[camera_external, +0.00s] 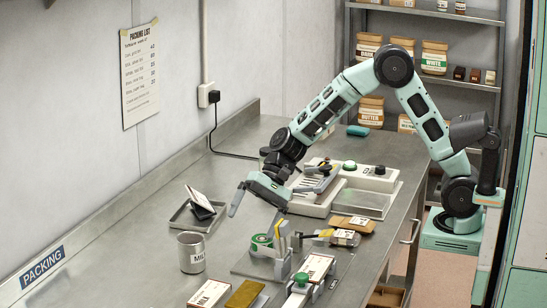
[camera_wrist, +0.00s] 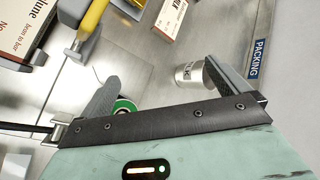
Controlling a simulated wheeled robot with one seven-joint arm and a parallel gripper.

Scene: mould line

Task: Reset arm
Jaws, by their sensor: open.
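My arm reaches from the right over the metal bench (camera_external: 150,222). My gripper (camera_external: 258,205) hangs above the middle of the bench, tilted down, with one grey finger showing clearly at its left. In the wrist view my gripper (camera_wrist: 160,70) has its two fingers spread wide apart with nothing held between them. Bare bench and a metal can (camera_wrist: 188,74) show beyond the fingers. The can (camera_external: 191,252) stands upright on the bench, apart from the gripper.
A small tray (camera_external: 182,222) with cards lies behind the can. A scale (camera_external: 358,177) stands at the right. Boxes (camera_external: 209,293) lie in front. Shelves (camera_external: 455,80) hold jars behind my arm.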

